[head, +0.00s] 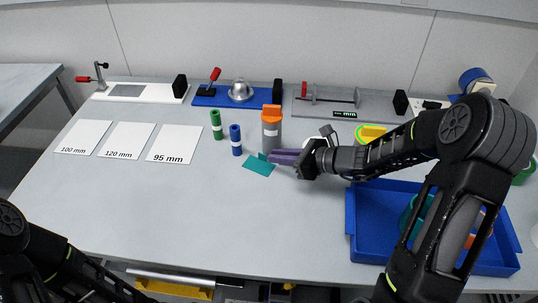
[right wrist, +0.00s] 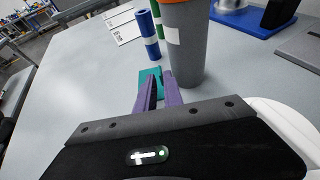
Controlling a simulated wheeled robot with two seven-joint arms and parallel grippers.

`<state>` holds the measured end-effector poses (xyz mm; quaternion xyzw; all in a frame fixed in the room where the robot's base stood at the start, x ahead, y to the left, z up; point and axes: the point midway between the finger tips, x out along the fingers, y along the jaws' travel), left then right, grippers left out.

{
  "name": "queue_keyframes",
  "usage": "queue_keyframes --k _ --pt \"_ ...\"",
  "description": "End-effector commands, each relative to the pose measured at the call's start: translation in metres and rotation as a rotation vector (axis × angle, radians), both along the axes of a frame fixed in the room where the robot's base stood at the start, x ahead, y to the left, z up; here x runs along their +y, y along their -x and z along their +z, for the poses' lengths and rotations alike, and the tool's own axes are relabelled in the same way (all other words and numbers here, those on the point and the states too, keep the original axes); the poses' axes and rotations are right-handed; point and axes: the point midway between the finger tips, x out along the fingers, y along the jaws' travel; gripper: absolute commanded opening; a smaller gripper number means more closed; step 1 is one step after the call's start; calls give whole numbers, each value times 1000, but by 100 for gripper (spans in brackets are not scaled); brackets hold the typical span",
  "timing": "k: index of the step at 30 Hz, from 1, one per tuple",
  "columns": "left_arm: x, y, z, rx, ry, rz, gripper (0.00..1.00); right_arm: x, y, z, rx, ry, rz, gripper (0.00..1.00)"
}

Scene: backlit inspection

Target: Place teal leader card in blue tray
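The teal leader card (head: 258,166) lies on the grey table, left of the grey bottle with the orange cap, with a small raised tab at its upper edge. My right gripper (head: 271,156) is low over the table at the card's right side. In the right wrist view the purple fingers (right wrist: 160,85) stand apart, with teal card (right wrist: 150,76) showing between and beyond their tips. Contact is unclear. The blue tray (head: 351,228) is at the right, partly hidden by my right arm. My left gripper is out of view; only its arm shows at bottom left.
The grey bottle (head: 271,134) stands close to my right fingers. Green (head: 216,124) and blue (head: 236,140) cylinders stand behind the card. White sheets (head: 174,143) lie left, and fixtures (head: 240,92) line the back. The table's front middle is clear.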

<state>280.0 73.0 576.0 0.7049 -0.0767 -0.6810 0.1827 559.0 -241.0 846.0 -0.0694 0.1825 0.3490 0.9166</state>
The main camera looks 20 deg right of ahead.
Motion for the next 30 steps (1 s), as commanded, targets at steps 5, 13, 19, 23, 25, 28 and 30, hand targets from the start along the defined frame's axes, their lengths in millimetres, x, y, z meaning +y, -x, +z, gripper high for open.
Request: queue_keyframes --k 5,13,19,23,25,28,30 --pt "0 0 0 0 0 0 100 -25 27 15 -2 3 -3 12" --pt "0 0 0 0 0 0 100 -47 53 30 -1 0 -1 12" --pt "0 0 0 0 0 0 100 -49 56 31 0 0 1 12" --pt "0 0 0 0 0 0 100 -49 56 31 0 0 1 12" --pt "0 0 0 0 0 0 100 -49 56 31 0 0 1 12" --pt "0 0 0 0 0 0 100 -49 55 31 0 0 1 12" --pt "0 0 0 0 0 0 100 -49 55 31 0 0 1 12"
